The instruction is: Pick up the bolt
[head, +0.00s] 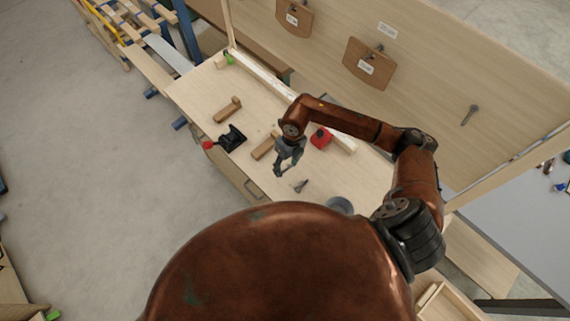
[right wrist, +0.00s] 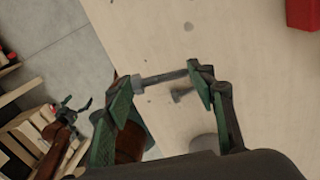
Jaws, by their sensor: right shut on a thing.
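A slim grey bolt (right wrist: 165,77) lies across between the two fingertips of my right gripper (right wrist: 160,78) in the right wrist view, its wider end at the left finger. The gripper is shut on it, above the wooden bench top. In the head view my right gripper (head: 279,170) hangs over the bench; the bolt in it is too small to make out there. My left gripper (right wrist: 77,104) shows small at the left of the right wrist view, its fingers apart and empty, away from the bench.
The wooden bench (head: 205,88) holds a red box (head: 320,138), wooden blocks (head: 228,109) and a black tool (head: 232,137). A small dark shape (head: 300,186) lies near the gripper; I cannot tell what it is. A tall panel (head: 420,75) stands behind.

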